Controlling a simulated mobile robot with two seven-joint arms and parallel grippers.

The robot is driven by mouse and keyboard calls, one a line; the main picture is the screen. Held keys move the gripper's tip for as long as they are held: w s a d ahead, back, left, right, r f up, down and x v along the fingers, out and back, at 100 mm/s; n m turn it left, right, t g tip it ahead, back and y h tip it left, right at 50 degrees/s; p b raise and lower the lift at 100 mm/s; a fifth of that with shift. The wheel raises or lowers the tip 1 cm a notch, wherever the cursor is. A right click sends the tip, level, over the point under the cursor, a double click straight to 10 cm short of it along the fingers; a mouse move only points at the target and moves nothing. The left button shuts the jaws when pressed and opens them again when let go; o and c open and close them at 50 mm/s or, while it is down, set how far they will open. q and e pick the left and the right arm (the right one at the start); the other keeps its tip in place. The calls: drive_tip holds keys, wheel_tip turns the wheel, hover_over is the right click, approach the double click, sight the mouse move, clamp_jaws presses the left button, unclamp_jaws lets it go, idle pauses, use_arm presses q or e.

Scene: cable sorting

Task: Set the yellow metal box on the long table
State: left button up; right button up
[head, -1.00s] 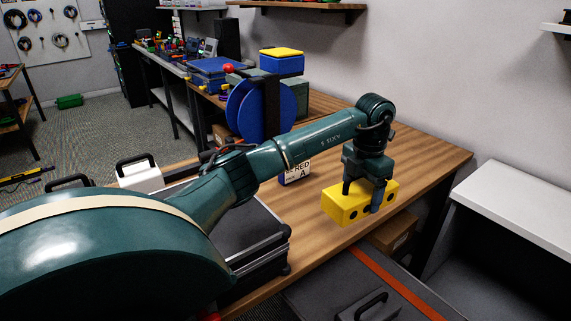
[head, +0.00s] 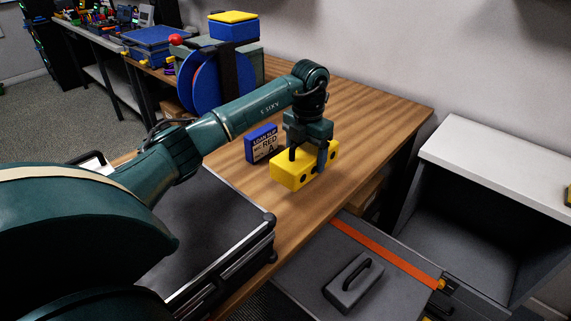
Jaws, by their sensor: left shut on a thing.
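The yellow metal box (head: 290,174), with round dark holes in its side, is in the head view right of centre. My left gripper (head: 308,157) is shut on it, with its fingers on either side of the box. The box is over the near edge of the long wooden table (head: 365,110); whether it touches the top I cannot tell. My right gripper is not in view.
A blue reel (head: 203,82) stands further left. Bare tabletop lies to the right. A white-topped cabinet (head: 500,165) and a dark grey case (head: 353,282) are in front.

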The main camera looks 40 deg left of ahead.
use_arm(q)
wheel_tip(320, 180, down, 7)
drive_tip(key=shift+r, duration=0.15)
idle(0.4)
drive_tip(key=shift+f, duration=0.2)
drive_tip(key=shift+f, duration=0.15)
drive_tip(key=o, duration=1.5)
drive_tip(key=shift+r, duration=0.25)
wheel_tip(320, 180, up, 12)
drive_tip(key=shift+f, duration=0.1)
